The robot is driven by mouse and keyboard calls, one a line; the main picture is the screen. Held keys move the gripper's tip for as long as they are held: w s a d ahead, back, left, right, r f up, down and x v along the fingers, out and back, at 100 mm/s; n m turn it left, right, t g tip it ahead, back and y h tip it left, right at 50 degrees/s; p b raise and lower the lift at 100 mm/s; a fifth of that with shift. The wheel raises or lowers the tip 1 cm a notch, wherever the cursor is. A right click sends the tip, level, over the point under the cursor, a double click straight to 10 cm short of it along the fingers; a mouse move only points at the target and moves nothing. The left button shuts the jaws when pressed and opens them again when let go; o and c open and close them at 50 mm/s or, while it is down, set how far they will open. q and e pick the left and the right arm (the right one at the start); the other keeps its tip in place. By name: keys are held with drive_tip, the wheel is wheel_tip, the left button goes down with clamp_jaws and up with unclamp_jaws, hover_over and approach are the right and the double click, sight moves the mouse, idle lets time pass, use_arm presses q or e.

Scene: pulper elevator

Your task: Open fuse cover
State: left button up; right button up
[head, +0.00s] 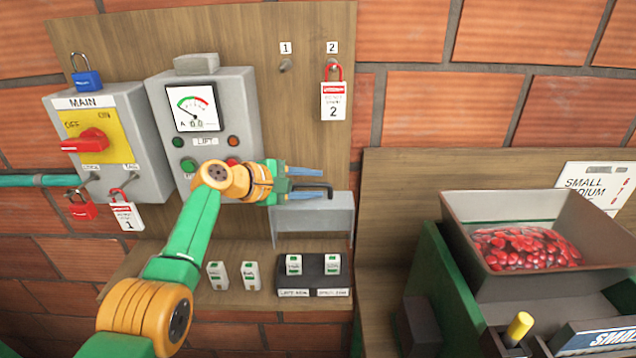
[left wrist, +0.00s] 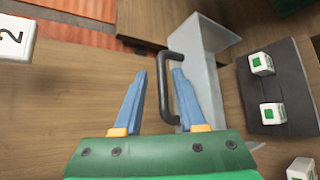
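The fuse cover (head: 328,222) is a grey hinged-looking panel with a black bar handle (head: 318,190), below the lift box on the wooden board. In the left wrist view the cover (left wrist: 208,75) is a grey slab and its handle (left wrist: 167,88) a black loop. My left gripper (head: 306,182) is open at the handle, its blue fingers pointing right. In the left wrist view the handle's bar lies between the fingertips (left wrist: 158,74), close to the right-hand finger. I cannot tell whether they touch. My right gripper is out of view.
White fuses (head: 230,275) and a black fuse holder (head: 314,272) sit on the shelf below. The lift box (head: 200,125) and main switch box (head: 105,140) are at left. A red padlock with tag (head: 333,95) hangs above. The pulper hopper (head: 530,235) stands at right.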

use_arm(q)
drive_tip(key=shift+f, duration=0.15)
drive_tip(key=shift+s+a+b, duration=0.2)
drive_tip(key=shift+a+b, duration=0.05)
drive_tip(key=shift+b, duration=0.5)
drive_tip(key=shift+s+a+r+b, duration=0.2)
drive_tip(key=shift+a+b, duration=0.1)
drive_tip(key=shift+b, duration=0.05)
drive_tip(key=b+v, duration=0.2)
drive_tip(key=v, duration=0.3)
drive_tip(key=shift+r+b, duration=0.15)
drive_tip(key=shift+b, duration=0.2)
drive_tip(key=shift+s+a+r, duration=0.15)
drive_tip(key=shift+s+r, duration=0.1)
drive_tip(key=shift+r, duration=0.05)
